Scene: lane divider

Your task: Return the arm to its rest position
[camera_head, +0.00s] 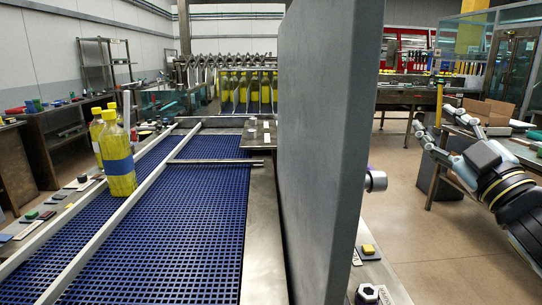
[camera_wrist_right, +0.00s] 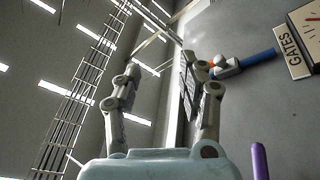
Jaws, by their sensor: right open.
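My right gripper (camera_head: 432,117) is at the right of the head view, with its arm coming in from the right edge. Its two fingers are spread apart with nothing between them, and it is in the air to the right of a tall grey panel (camera_head: 327,130). In the right wrist view my right gripper (camera_wrist_right: 163,68) also shows open and empty, with the ceiling and a grey wall behind it. My left gripper is not in view.
A blue mesh conveyor (camera_head: 190,215) with metal rails lies left of the panel. Yellow bottles (camera_head: 118,165) stand on its left lane, and more bottles (camera_head: 247,88) stand at the far end. A workbench with a cardboard box (camera_head: 488,112) is behind the right gripper.

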